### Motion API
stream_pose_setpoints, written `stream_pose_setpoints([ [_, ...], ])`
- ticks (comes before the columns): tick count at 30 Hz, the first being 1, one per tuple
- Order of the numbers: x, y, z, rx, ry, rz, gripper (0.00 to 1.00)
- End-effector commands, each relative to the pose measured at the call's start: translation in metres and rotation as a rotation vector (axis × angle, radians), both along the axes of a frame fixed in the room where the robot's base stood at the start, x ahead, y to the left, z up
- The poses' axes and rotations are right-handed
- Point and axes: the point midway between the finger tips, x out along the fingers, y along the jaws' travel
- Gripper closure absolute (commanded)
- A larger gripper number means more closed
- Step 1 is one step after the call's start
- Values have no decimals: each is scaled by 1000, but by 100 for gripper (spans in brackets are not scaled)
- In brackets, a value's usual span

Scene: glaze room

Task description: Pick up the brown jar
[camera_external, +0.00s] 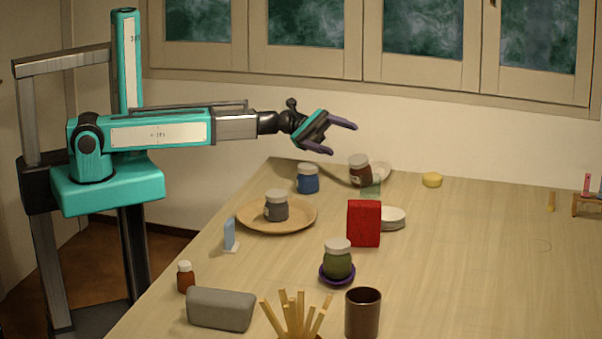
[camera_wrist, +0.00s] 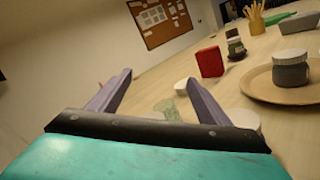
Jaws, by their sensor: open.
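The brown jar (camera_external: 360,173) has a pale lid and a light label. It stands near the table's back edge in the external view, in front of a pale rounded dish (camera_external: 381,170). My gripper (camera_external: 344,139) is open and empty, in the air above and slightly left of the jar. In the wrist view its two purple fingers (camera_wrist: 161,76) are spread apart with nothing between them. I cannot make out the brown jar for certain in the wrist view. A whitish rounded thing (camera_wrist: 246,118) there is partly hidden by the right finger.
A translucent green object (camera_external: 371,187) stands close in front of the jar. A blue jar (camera_external: 308,183) is to its left. A grey jar (camera_external: 276,210) sits on a wooden plate (camera_external: 246,222). A red box (camera_external: 364,223) stands nearer. The table's right side is mostly clear.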

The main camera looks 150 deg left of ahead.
Motion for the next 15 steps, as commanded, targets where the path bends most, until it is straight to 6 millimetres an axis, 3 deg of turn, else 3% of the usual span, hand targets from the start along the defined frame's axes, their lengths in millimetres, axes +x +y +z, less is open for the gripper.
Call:
stream_pose_setpoints([
  [6,-35,35,-12,-206,30,93,29],
  [15,-47,46,-17,-284,34,128,29],
])
